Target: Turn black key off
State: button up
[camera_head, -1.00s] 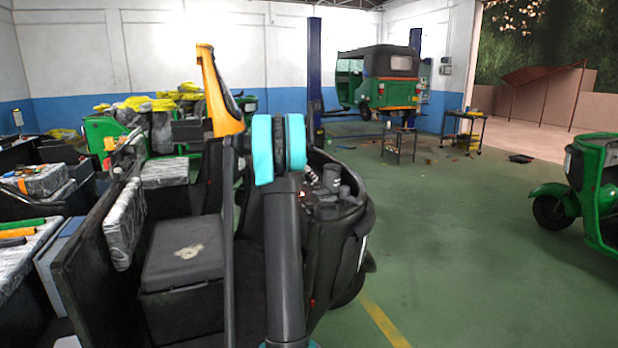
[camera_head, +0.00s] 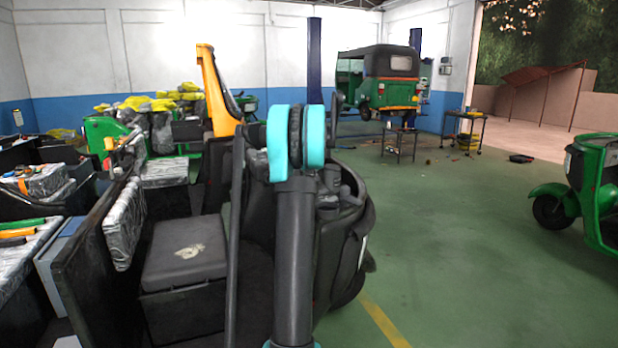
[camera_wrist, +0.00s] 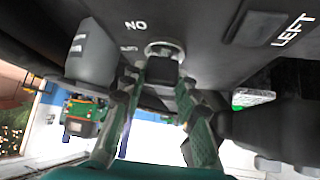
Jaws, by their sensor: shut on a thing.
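In the wrist view, which looks tilted and roughly upside down, the black key (camera_wrist: 162,69) sits at a round metal-rimmed lock in a dark panel. White lettering "NO" and "LEFT" marks the panel. My gripper (camera_wrist: 163,84) has its green-and-black fingers closed around the key, one on each side. The fingertips hide part of the key, so its exact angle is hard to tell. In the head view, the key and my gripper are hidden behind my arm, which reaches into the front of the dark vehicle.
The dark open vehicle (camera_head: 185,250) surrounds my arm, with a dark upright bar (camera_head: 236,230) close on the left. A green rickshaw (camera_head: 384,80) stands by the blue lift posts at the back. Another green rickshaw (camera_head: 590,185) is at right. The green floor between is mostly clear.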

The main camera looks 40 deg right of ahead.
jog(key=shift+n+t+y, duration=0.4)
jog(key=shift+n+y, duration=0.7)
jog(key=shift+n, duration=0.5)
jog(key=o, duration=1.2)
jog(key=v, duration=1.2)
jog(key=shift+s+d, duration=0.1)
jog(key=shift+d, duration=0.1)
